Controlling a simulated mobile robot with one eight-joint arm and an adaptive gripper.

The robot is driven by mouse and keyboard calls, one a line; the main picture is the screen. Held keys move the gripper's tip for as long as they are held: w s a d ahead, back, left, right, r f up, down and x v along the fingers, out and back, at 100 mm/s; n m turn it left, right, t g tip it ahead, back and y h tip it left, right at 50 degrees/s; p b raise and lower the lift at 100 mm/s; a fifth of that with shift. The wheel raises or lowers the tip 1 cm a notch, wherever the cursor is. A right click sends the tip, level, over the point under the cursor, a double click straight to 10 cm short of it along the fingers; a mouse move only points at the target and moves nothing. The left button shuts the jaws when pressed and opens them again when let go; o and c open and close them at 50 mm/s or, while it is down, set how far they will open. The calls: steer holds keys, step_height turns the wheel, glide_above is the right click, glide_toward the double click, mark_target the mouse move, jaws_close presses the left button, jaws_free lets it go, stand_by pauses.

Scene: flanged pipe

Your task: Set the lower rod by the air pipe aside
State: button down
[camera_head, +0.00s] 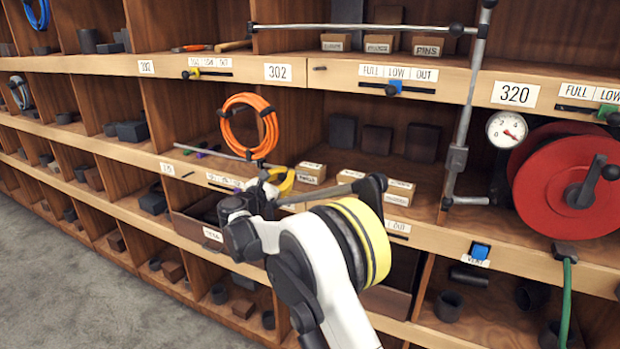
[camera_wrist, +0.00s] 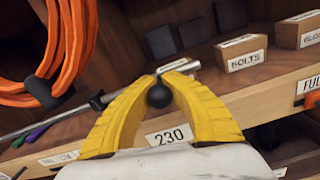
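The lower rod (camera_head: 205,153) is thin and grey. It runs along the shelf front below the coiled orange hose, left of the air pipe (camera_head: 463,125). In the wrist view the rod (camera_wrist: 60,116) slants up to the right past my fingertips, with a silver end just beyond them. A black ball knob (camera_wrist: 158,96) on it sits between my yellow fingers. My gripper (camera_wrist: 165,78) has its tips drawn together around the knob; the exact contact is hidden. In the head view my gripper (camera_head: 283,181) is at the rod's right end.
The orange hose (camera_head: 248,128) hangs close above the rod. Small labelled boxes (camera_head: 311,173) stand on the shelf just right of my gripper. The upper rod (camera_head: 350,27) crosses higher up. A red reel (camera_head: 563,180) and a gauge (camera_head: 507,129) are right of the pipe.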

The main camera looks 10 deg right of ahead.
steer(key=shift+w+a, duration=0.55)
steer(key=shift+a, duration=0.2)
steer(key=shift+w+a, duration=0.5)
steer(key=shift+a, duration=0.25)
steer(key=c, duration=1.4)
jaws_free()
steer(key=v, duration=1.2)
